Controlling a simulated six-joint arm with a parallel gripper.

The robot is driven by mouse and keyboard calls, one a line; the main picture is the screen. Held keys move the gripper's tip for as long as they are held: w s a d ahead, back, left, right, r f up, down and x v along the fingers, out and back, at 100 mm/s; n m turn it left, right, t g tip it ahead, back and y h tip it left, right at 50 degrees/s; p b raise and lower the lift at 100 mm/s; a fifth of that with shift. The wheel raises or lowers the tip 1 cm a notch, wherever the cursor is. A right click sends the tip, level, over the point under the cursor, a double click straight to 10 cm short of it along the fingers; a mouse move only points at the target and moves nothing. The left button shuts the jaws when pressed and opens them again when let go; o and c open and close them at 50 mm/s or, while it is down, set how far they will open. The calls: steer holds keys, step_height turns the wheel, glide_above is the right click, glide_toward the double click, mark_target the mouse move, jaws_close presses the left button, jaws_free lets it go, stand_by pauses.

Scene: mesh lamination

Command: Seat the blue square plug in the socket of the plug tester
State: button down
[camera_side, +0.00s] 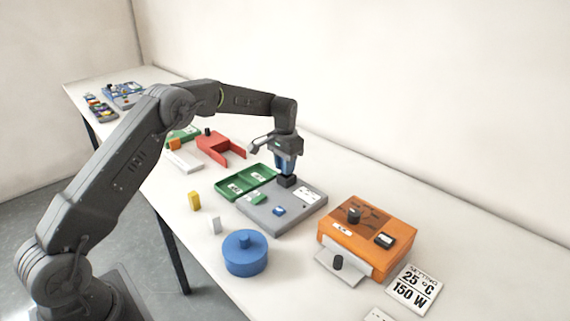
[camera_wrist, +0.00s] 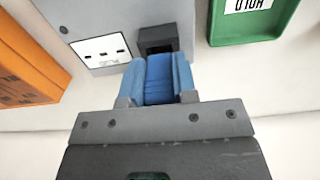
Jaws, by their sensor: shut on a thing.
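The plug tester is a grey flat plate (camera_side: 285,203) on the table, and its edge also shows in the wrist view (camera_wrist: 110,15). Its socket is a black square block (camera_side: 287,181) at the plate's far edge. In the wrist view the socket's dark opening (camera_wrist: 157,47) partly shows just beyond the plug. My gripper (camera_side: 287,162) points down over the socket, shut on the blue plug (camera_wrist: 159,80). The plug sits between two lighter blue fingers. Its lower end is close to the socket; I cannot tell whether they touch.
A green tray (camera_side: 273,174) stands left of the tester. An orange box (camera_side: 388,229) with a black knob stands at its right. A round blue container (camera_side: 245,262) is in front. Small blue (camera_side: 279,211) and green (camera_side: 258,199) pieces lie on the tester. A red bracket (camera_side: 214,145) is farther back.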

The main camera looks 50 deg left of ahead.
steer(key=shift+f, duration=0.95)
steer(key=c, duration=0.9)
jaws_free()
steer(key=shift+c, duration=0.2)
steer(key=shift+o, duration=0.6)
steer(key=shift+a, duration=0.1)
steer(key=shift+f, duration=0.1)
steer(key=shift+r, duration=0.45)
step_height(320, 180, up, 13)
